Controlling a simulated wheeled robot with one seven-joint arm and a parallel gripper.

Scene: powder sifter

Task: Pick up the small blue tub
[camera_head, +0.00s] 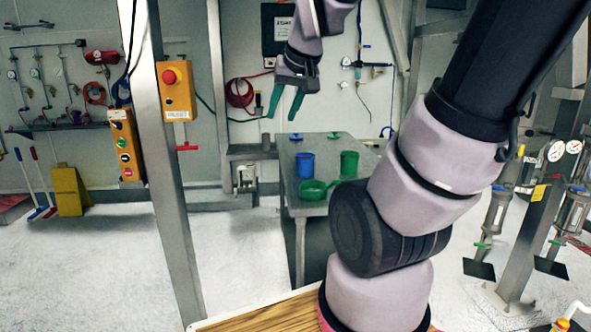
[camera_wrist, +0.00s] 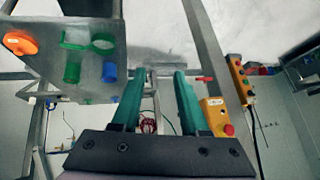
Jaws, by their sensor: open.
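The small blue tub (camera_head: 305,165) stands upright on the grey metal table (camera_head: 318,150), left of a larger green tub (camera_head: 349,164). Just in front of the blue tub lies a green bowl-like piece (camera_head: 313,190). My gripper (camera_head: 283,104), with two teal fingers, is open and empty, held in the air above and a little left of the blue tub in the head view. In the wrist view my gripper (camera_wrist: 159,88) has nothing between its fingers. The blue tub (camera_wrist: 110,71) appears there at upper left, outside the fingers.
A blue lid (camera_head: 296,137) and a green lid (camera_head: 335,134) lie at the table's far side. An orange object (camera_wrist: 19,43) shows at the table's corner in the wrist view. A metal post (camera_head: 175,170) with an orange emergency-stop box (camera_head: 177,90) stands at left.

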